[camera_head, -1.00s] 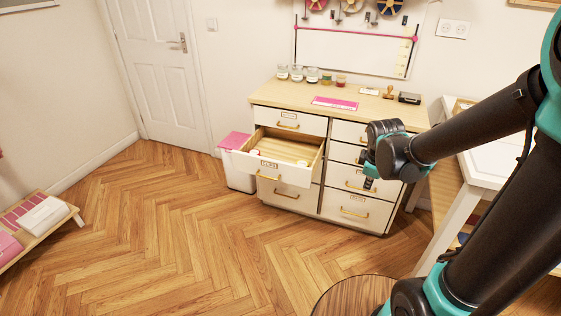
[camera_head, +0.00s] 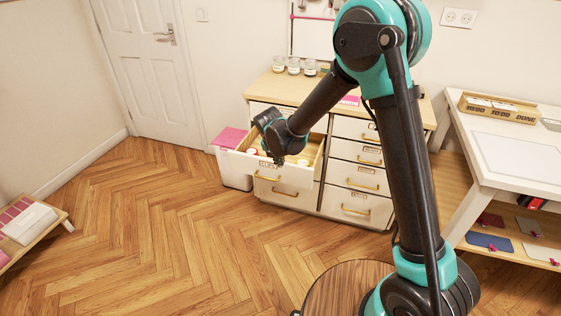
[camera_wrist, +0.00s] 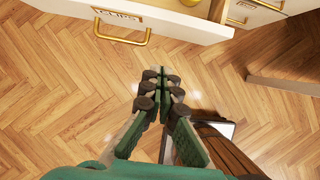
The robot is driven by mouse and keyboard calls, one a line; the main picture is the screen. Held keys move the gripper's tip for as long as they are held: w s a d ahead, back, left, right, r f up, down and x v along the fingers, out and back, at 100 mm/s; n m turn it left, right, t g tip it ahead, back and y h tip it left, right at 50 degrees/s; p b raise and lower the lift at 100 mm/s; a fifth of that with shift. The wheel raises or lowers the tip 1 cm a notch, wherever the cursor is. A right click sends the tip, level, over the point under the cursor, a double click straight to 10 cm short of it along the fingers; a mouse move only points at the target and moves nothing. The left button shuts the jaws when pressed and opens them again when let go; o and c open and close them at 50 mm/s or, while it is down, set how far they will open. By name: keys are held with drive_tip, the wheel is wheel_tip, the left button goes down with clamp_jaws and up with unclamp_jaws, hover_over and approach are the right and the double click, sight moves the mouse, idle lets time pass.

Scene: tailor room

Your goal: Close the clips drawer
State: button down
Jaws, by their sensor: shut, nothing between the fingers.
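The wooden-topped cabinet (camera_head: 350,205) has its other visible drawers shut. A white bin with pink on top (camera_head: 233,172) stands left of it. A white table (camera_head: 500,150) is at the right, and a round wooden stool (camera_head: 345,285) is in front.

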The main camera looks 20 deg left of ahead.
sight(285, 165)
drive_tip(key=w+f, duration=0.4)
drive_tip(key=f, duration=0.1)
drive_tip(key=w+f, duration=0.2)
drive_tip(key=shift+d+f, duration=0.2)
drive_tip(key=shift+d, duration=0.05)
drive_tip(key=shift+w, duration=0.5)
